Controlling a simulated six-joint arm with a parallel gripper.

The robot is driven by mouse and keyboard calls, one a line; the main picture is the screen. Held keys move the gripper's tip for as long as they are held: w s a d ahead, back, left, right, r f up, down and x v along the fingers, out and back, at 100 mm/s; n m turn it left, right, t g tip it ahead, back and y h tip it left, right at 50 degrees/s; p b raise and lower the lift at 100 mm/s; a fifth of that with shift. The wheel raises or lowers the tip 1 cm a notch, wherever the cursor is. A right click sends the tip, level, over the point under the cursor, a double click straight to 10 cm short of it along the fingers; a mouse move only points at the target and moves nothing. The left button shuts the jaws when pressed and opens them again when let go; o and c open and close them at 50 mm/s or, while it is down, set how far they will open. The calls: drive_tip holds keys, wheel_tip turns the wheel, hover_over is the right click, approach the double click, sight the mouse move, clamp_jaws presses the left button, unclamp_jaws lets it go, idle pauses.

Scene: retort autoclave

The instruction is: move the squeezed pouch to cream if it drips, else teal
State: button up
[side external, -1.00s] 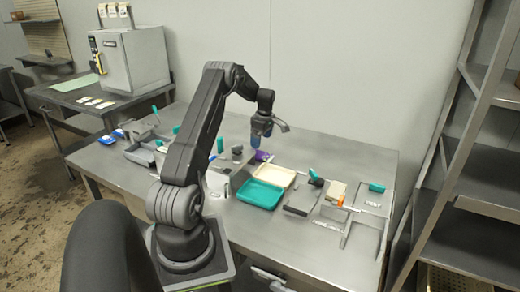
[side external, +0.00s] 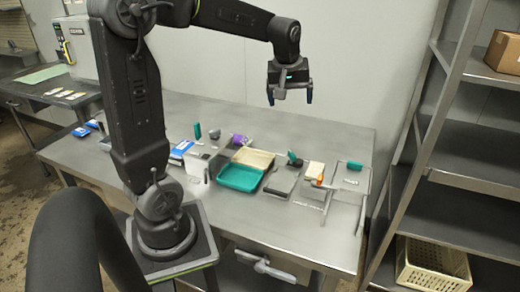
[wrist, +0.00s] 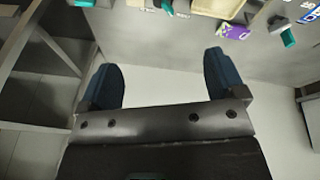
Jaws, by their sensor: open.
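A purple pouch (side external: 239,140) lies on the steel table just behind the cream tray (side external: 268,161); it also shows in the wrist view (wrist: 233,31). Whether it drips is too small to tell. The teal tray (side external: 240,179) sits directly in front of the cream tray. Both trays look empty in the side view. My gripper (side external: 290,98) is open and empty, raised well above the table, to the right of the pouch and trays. Its two dark blue fingers stand wide apart in the wrist view (wrist: 160,75), with nothing between them.
Blue-and-white pouches (side external: 180,150) lie left of the trays. A grey tray (side external: 283,180) and teal-handled items stand to their right, with an orange-tipped item (side external: 319,181). A tall shelf rack (side external: 440,150) rises on the right. The table's back strip is fairly clear.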

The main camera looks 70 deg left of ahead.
drive_tip(key=s+d+r+m+t, duration=0.1)
drive_tip(key=s+d+m, duration=0.6)
drive_tip(key=d, duration=0.6)
drive_tip(key=shift+s+r+t+h, duration=0.25)
drive_tip(key=shift+s+t+h, duration=0.15)
drive_tip(key=shift+s, duration=0.35)
drive_tip(key=shift+o, duration=0.4)
drive_tip(key=s+d+f+m+t+h, duration=0.1)
drive_tip(key=s+d+f+m, duration=0.1)
drive_tip(key=s+d+m, duration=0.3)
drive_tip(key=shift+s+d+f+m, duration=0.2)
drive_tip(key=shift+s+d+m, duration=0.15)
drive_tip(key=shift+s, duration=0.8)
drive_tip(key=shift+w, duration=0.1)
